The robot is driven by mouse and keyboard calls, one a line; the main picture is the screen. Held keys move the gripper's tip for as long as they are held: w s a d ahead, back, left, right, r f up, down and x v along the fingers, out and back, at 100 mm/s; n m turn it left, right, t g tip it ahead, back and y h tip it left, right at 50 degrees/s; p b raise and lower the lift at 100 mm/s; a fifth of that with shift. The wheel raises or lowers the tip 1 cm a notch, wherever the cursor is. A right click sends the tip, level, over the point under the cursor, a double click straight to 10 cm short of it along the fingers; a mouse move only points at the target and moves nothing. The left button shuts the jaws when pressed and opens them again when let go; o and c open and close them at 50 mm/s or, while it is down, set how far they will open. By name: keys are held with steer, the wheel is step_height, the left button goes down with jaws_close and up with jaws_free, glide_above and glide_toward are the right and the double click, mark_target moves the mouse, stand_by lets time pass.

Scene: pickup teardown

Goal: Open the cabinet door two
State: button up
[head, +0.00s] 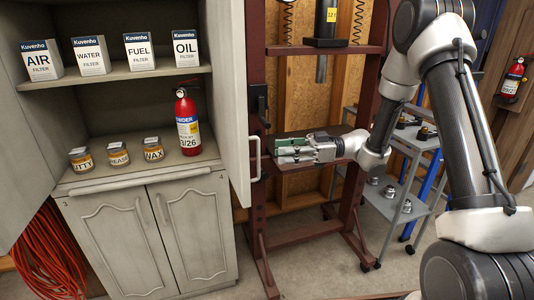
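The grey cabinet has its upper compartment uncovered, with both upper doors swung outward. The upper right door (236,90) stands open, seen at a steep angle, with a pale bar handle (256,158) near its lower edge. No number is readable on it, so I cannot confirm it is door two. The upper left door (12,150) is also open at the left edge. My gripper (279,151) points left, just right of the handle and apparently apart from it. Its fingers look spread, with nothing clearly held.
Two lower doors (110,240) are shut; the left one is marked 3. Filter boxes (88,57), jars (116,160) and a fire extinguisher (188,122) stand on the shelves. A dark red press frame (347,215) and a grey cart (405,210) stand behind my arm. An orange hose (48,255) lies left.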

steer(key=shift+w+d, duration=0.2)
steer(key=shift+d, duration=1.7)
